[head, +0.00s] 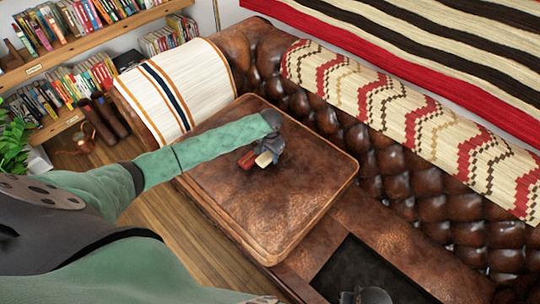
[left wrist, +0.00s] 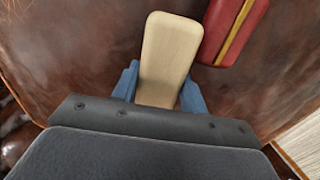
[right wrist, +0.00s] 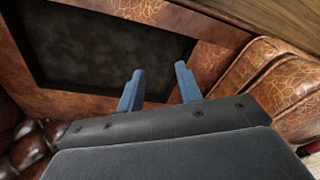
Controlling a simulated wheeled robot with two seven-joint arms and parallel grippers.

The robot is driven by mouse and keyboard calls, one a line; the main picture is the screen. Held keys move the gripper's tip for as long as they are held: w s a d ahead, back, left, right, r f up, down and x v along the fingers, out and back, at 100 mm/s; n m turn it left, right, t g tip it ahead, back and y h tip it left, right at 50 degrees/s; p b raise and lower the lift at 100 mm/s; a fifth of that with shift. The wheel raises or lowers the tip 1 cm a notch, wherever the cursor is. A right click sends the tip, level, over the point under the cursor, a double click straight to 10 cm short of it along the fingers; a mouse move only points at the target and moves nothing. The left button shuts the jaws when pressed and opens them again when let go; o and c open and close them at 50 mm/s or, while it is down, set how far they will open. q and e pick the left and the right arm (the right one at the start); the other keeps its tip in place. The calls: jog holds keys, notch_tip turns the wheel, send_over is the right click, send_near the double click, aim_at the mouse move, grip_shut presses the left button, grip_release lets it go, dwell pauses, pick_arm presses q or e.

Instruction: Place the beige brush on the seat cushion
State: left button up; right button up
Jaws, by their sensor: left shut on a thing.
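The beige brush (left wrist: 169,52) is between the blue fingers of my left gripper (left wrist: 160,90), which is shut on it. In the head view the brush (head: 264,159) shows as a small pale block at the left gripper (head: 268,152), over the brown leather seat cushion (head: 290,205). I cannot tell whether the brush touches the leather. My right gripper (right wrist: 160,88) is open and empty, above a dark recessed panel in the sofa seat. In the head view only a dark part of it shows at the bottom edge.
A red object with a yellow stripe (left wrist: 226,30) lies on the cushion close beside the brush; it also shows in the head view (head: 247,160). A striped blanket (head: 180,85) covers the sofa's left arm. The cushion's front right part is clear. Bookshelves (head: 70,50) stand at left.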

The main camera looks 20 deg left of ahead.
pick_arm(q)
jog(key=shift+f, duration=0.7)
pick_arm(e)
jog(key=shift+f, duration=0.8)
pick_arm(q)
jog(key=o, duration=1)
jog(key=shift+f, duration=0.1)
jog(key=shift+c, duration=0.2)
pick_arm(e)
jog(key=shift+f, duration=0.15)
